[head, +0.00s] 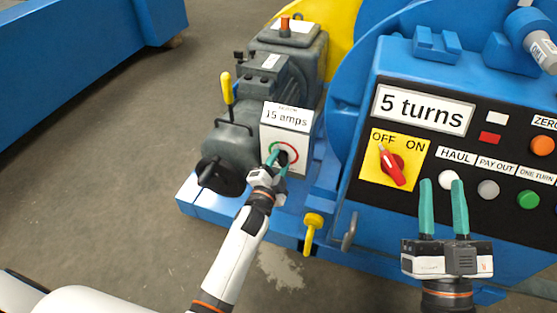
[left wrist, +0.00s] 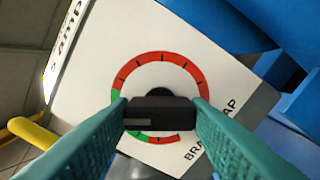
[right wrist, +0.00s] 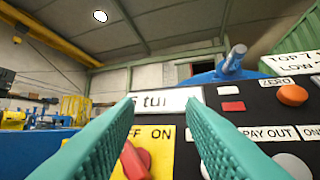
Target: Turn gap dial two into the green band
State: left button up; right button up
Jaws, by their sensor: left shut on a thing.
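The dial (head: 295,153) is on a white box with a "15 amps" display, on the grey motor unit's front. In the left wrist view its ring (left wrist: 152,57) is mostly red with dark ticks; green (left wrist: 116,96) shows at the left and lower left, partly behind a finger. The printed label is partly hidden, with "BRA" and "AP" readable. My left gripper (head: 277,160) is shut on the black bar-shaped knob (left wrist: 160,113), which lies roughly level across the fingers. I cannot tell where its pointer stands. My right gripper (head: 442,184) is open and empty before the control panel.
The blue control panel (head: 364,211) at right has a "5 turns" display (head: 423,110), a red OFF/ON switch (head: 392,166) and several buttons. A yellow-handled lever (head: 227,88) stands left of the white box; a yellow hook-like handle (head: 313,221) is below right. Open floor lies at left.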

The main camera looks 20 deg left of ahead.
pick_arm(q)
jog(key=n+p, duration=0.1)
jog(key=n, duration=0.1)
jog(key=shift+n, duration=0.4)
jog(key=shift+n+p, duration=0.75)
jog(key=shift+n, duration=0.25)
jog(key=shift+s+f+n, duration=0.1)
jog(key=shift+f+n, duration=0.05)
jog(key=shift+n, duration=0.25)
pick_arm(e)
notch_tip(320, 180, down, 12)
jog(key=d+g+h, duration=0.1)
jog(key=g+h, duration=0.2)
jog(key=g, duration=0.5)
jog(key=shift+w+d+g, duration=0.3)
jog(key=shift+d+g, duration=0.05)
jog(key=shift+g, duration=0.05)
jog(key=shift+r, duration=0.1)
pick_arm(q)
jog(key=o, duration=1)
